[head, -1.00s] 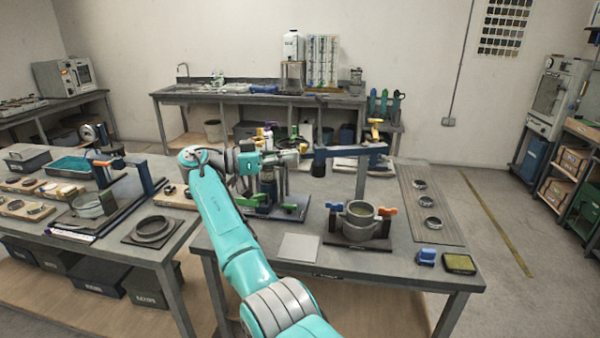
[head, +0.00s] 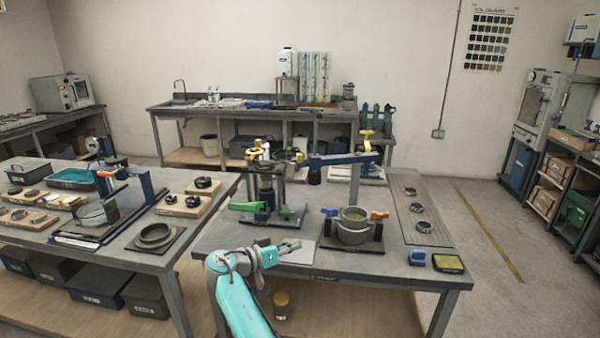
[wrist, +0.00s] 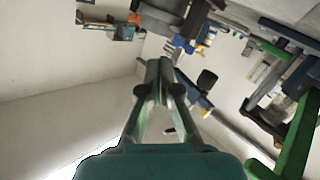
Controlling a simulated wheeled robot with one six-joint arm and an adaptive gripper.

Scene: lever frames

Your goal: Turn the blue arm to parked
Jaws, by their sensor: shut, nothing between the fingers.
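Any mark for the parked position is too small to read.
A second blue arm (head: 145,184) is on the left table. A blue block (head: 417,257) lies front right.

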